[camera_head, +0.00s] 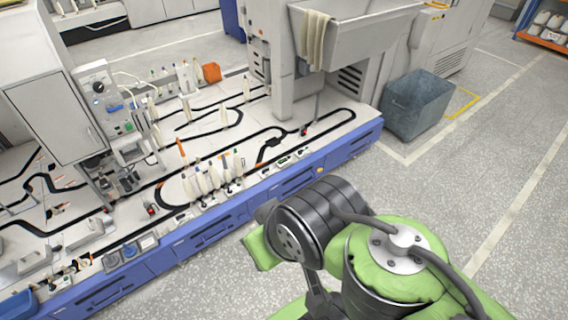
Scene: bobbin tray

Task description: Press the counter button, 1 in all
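I cannot tell for sure which part is the counter button. A red button (152,210) sits on the front strip of the white machine bench, left of the bobbins. Another small red part (303,130) sits farther right on the bench. A small module with a green face (284,160) lies near the front edge. A grey control box (103,95) with a black knob and small coloured parts stands at the left. My green and dark arm fills the lower right, in front of the bench. My gripper is not in view.
Several white bobbins (205,182) stand upright near the bench's front edge, with more behind. Black tracks run over the bench top. The blue bench front (215,228) faces the open speckled floor (480,160). A grey bin (415,105) stands at the right.

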